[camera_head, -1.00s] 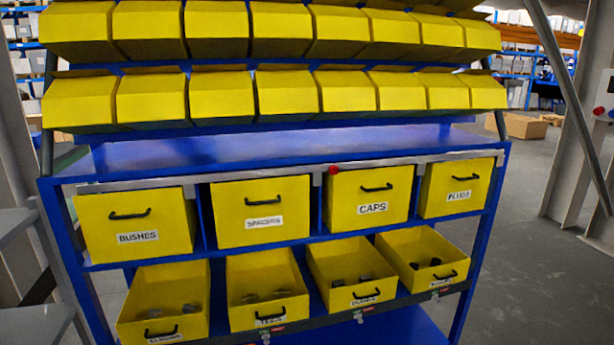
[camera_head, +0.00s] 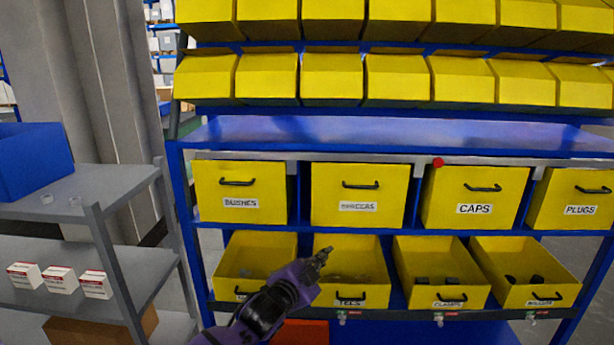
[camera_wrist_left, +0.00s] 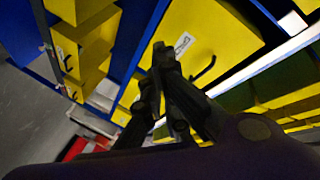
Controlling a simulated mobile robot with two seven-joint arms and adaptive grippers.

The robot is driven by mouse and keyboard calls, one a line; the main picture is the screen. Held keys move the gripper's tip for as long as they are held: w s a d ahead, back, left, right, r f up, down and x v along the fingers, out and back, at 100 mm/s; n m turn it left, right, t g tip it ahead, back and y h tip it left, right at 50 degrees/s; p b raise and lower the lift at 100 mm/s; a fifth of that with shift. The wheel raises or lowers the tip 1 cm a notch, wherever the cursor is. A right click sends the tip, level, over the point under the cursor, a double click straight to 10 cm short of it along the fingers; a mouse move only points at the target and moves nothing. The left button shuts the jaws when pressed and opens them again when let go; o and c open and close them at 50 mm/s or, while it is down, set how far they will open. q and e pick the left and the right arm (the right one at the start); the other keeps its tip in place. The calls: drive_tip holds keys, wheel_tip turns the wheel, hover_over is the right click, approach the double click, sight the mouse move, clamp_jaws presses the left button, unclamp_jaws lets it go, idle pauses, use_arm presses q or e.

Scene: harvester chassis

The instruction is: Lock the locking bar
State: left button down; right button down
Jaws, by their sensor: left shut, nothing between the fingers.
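A thin grey locking bar (camera_head: 380,158) runs along the shelf's front edge, just above the upper row of yellow drawers. A red knob (camera_head: 438,162) sits on it above the CAPS drawer (camera_head: 472,190). My left gripper (camera_head: 322,254) is shut and empty in front of the lower TEES bin (camera_head: 352,264), below and to the left of the knob, apart from the bar. In the left wrist view, the shut fingers (camera_wrist_left: 160,52) show before a blurred yellow drawer (camera_wrist_left: 225,35) and its dark handle. My right gripper is not in view.
The BUSHES (camera_head: 240,188), spacers (camera_head: 360,190) and PLUGS (camera_head: 575,196) drawers are shut. The lower bins stand pulled out with open tops. A grey side shelf (camera_head: 110,195) with small white boxes (camera_head: 60,280) stands at the left, and a blue bin (camera_head: 32,160) sits on it.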

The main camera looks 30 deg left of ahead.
use_arm(q)
drive_tip(key=w+a+r+m+y, duration=0.1)
drive_tip(key=w+a+r+m, duration=0.2)
drive_tip(key=r, duration=0.4)
drive_tip(key=w+a+r+m+t, duration=0.1)
drive_tip(key=w+a+r+m, duration=0.3)
drive_tip(key=r, duration=0.4)
drive_tip(key=shift+w+m+t+y, duration=0.3)
drive_tip(key=shift+y, duration=0.1)
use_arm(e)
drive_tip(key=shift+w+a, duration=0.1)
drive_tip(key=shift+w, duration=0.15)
use_arm(q)
drive_tip(key=shift+w, duration=0.15)
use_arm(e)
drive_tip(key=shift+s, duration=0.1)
